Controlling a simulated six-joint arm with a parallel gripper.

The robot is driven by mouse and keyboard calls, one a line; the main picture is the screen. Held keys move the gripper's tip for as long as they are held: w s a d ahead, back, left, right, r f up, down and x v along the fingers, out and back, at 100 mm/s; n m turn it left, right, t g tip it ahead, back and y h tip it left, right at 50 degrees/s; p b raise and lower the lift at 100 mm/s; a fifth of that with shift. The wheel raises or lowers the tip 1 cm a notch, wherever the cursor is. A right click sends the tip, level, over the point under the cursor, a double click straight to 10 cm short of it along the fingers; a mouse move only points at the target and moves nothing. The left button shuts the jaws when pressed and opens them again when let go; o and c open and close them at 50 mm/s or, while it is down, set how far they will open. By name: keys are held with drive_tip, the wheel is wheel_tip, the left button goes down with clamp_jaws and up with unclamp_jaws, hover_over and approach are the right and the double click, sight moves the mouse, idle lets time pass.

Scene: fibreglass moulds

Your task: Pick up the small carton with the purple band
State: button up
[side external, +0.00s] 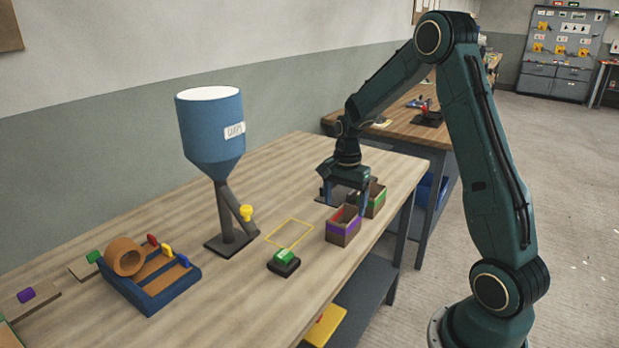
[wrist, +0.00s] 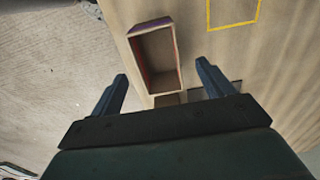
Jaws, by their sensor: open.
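The small carton with the purple band (side external: 343,230) stands upright on the wooden table near its right edge. It is open-topped and brown, and looks empty in the wrist view (wrist: 158,55). A similar carton with a green band (side external: 376,203) stands just behind it. My gripper (side external: 346,203) points down above the cartons, with its fingers apart and nothing between them. In the wrist view the gripper (wrist: 162,74) has the purple-band carton mostly ahead of its fingertips. The carton's near end lies between the fingers in that picture. I cannot tell the exact height gap.
A yellow square outline (side external: 289,233) marks the table left of the carton. A green button on a dark base (side external: 284,263) sits in front of it. A blue hopper (side external: 211,125) on a stand rises farther left. A blue tray (side external: 150,290) lies at the left.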

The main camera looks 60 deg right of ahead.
sight(344, 223)
drive_tip(key=shift+f, duration=1)
drive_tip(key=shift+f, duration=0.1)
drive_tip(key=shift+s+f, duration=0.1)
drive_tip(key=shift+f, duration=2.4)
drive_tip(key=shift+c, duration=0.2)
drive_tip(key=c, duration=1)
